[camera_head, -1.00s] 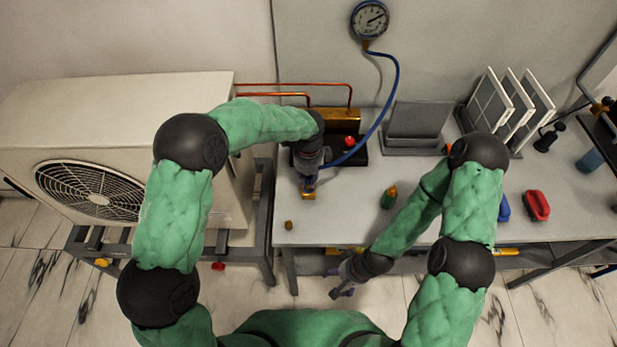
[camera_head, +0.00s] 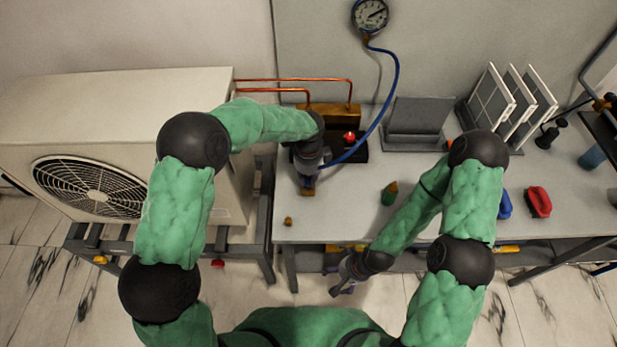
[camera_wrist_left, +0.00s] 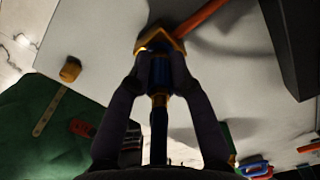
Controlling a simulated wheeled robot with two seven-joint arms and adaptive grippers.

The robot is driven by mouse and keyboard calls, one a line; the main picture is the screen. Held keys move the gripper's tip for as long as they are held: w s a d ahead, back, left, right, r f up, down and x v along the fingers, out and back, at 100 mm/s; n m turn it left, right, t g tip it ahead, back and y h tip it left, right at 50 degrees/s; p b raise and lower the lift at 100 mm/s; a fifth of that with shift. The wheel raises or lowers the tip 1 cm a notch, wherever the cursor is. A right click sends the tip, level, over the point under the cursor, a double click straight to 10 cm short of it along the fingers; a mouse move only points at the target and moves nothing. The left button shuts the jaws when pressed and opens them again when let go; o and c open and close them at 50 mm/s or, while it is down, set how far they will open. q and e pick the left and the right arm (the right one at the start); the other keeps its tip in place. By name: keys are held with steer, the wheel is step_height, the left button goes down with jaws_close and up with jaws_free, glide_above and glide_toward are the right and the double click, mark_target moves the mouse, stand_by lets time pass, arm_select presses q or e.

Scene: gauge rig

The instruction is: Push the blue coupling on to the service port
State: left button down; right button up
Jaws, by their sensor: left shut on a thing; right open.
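The blue coupling (camera_wrist_left: 160,72) is between the fingers of my left gripper (camera_wrist_left: 161,62) in the left wrist view. A brass fitting and the blue hose (camera_wrist_left: 158,133) follow behind it. The coupling's front end meets the brass service port (camera_wrist_left: 150,40); I cannot tell whether it is fully seated. In the head view my left gripper (camera_head: 308,180) points down at the brass port block (camera_head: 308,192) near the bench's left end, and hides most of the coupling. My right gripper (camera_head: 343,287) is open and empty, low in front of the bench.
The blue hose rises to a round gauge (camera_head: 370,15) on the wall. A small brass cap (camera_head: 288,221) lies on the bench (camera_head: 340,225) near its front left. A black tray with a red knob (camera_head: 349,137) stands behind my left gripper. The outdoor unit (camera_head: 120,110) is at left.

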arm_select(q)
steer(key=shift+f, duration=0.2)
stand_by(0.5)
steer(key=c, duration=0.7)
jaws_free()
step_height(320, 180, up, 12)
stand_by(0.4)
